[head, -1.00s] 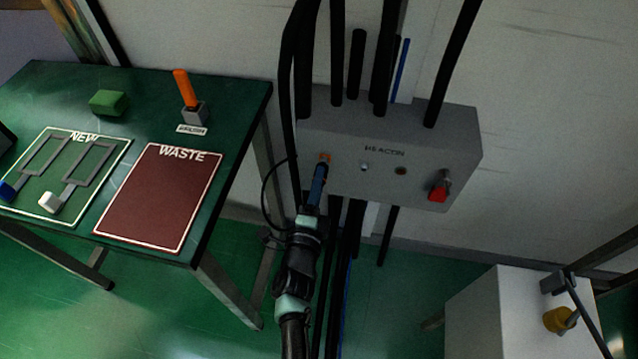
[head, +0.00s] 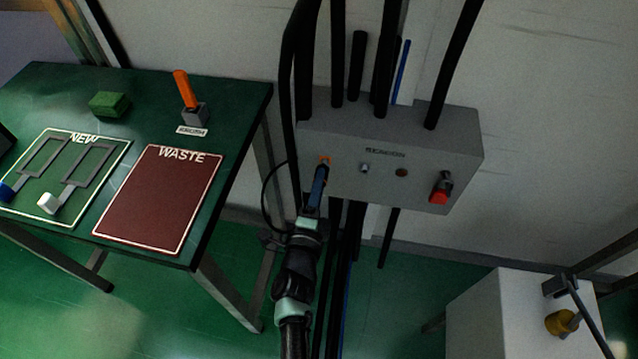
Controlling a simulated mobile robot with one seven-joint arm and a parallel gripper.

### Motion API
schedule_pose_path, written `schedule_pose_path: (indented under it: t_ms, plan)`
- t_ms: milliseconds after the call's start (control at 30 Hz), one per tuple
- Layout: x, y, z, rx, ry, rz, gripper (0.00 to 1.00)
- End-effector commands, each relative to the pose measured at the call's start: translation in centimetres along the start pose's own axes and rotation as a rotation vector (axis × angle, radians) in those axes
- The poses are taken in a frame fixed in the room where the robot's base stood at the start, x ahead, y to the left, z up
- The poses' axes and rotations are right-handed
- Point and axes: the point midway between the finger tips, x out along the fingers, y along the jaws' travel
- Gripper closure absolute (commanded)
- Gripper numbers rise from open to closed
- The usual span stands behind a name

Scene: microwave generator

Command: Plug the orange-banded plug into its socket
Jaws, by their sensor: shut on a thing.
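My gripper (head: 318,184) is at the left part of the front face of the grey BEACON box (head: 440,175). It is shut on the orange-banded plug (head: 325,161), of which only a small orange part shows beyond the fingers. The plug is at the box face; its socket is hidden behind the plug and gripper, and I cannot tell how deep the plug sits. A thin black cable (head: 266,190) loops to the left of the gripper.
The box also bears a small pale knob (head: 364,168), a dark reddish round spot (head: 401,173) and a red switch (head: 439,197). Black pipes (head: 384,60) run above it. A green table (head: 235,105) stands left. A white cabinet (head: 490,315) with a yellow part (head: 560,322) stands lower right.

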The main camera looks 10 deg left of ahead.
Motion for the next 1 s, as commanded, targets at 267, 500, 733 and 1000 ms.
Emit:
schedule_pose_path:
  t_ms: [267, 500, 733, 1000]
  plan:
    - [0.0, 0.0, 0.0, 0.000, 0.000, 0.000, 1.00]
    - [0.4, 0.1, 0.0, 0.000, 0.000, 0.000, 1.00]
    - [0.9, 0.0, 0.0, 0.000, 0.000, -0.001, 1.00]
    - [1.4, 0.1, 0.0, 0.000, 0.000, 0.000, 1.00]
